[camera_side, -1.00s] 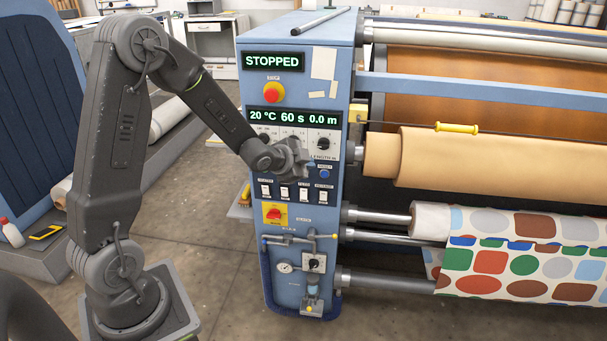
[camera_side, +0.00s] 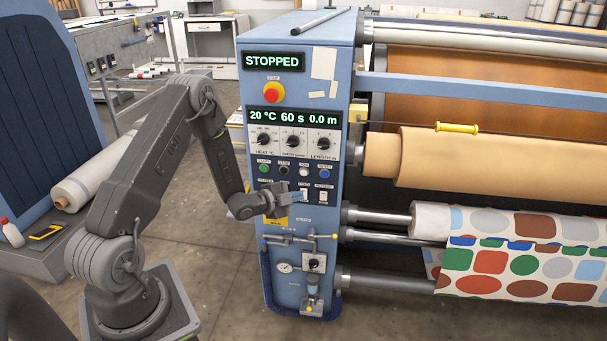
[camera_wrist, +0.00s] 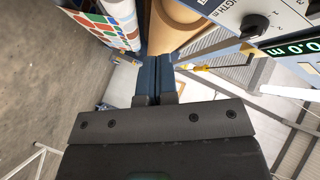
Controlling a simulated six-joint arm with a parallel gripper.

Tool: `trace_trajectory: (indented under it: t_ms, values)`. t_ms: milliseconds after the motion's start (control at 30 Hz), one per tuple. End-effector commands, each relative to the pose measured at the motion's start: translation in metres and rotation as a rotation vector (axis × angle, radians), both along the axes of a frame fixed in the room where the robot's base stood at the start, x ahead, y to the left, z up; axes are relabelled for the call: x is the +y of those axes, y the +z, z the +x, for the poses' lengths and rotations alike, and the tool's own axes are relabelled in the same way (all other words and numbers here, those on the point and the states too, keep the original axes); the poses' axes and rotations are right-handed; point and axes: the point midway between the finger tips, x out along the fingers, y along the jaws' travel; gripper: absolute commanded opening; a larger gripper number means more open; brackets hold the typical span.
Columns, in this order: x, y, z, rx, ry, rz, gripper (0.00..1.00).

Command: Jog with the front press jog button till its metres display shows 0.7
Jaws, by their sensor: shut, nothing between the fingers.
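The blue press (camera_side: 335,90) has a lit display (camera_side: 294,117) reading 20 °C, 60 s and 0.0 m. The sign above (camera_side: 273,61) reads STOPPED. Below the dials is a row of round buttons: green (camera_side: 264,168), black (camera_side: 284,170), white (camera_side: 304,171) and blue (camera_side: 324,173). The label over the white one seems to read JOG, but is very small. My gripper (camera_side: 298,196) is shut and empty, just below this row, in front of the rocker switches, hiding some of them. In the wrist view its closed fingers (camera_wrist: 153,78) point past the press; no buttons show there.
A red emergency-stop button (camera_side: 273,93) sits above the display. Three dials, with the length dial (camera_side: 323,143) rightmost, are above the buttons. Pipes and a gauge (camera_side: 285,267) are below my gripper. Rollers with patterned cloth (camera_side: 520,255) extend to the right.

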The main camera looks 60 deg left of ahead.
Motion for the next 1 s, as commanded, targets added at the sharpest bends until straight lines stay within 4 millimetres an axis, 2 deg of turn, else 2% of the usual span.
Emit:
trace_trajectory:
  t_ms: [267, 700, 1000]
  values:
    - [0.008, 0.000, 0.008, -0.002, 0.001, -0.001, 0.00]
    - [0.049, 0.000, 0.049, -0.001, 0.002, -0.001, 0.00]
    - [0.062, 0.000, 0.062, 0.001, 0.002, -0.001, 0.00]
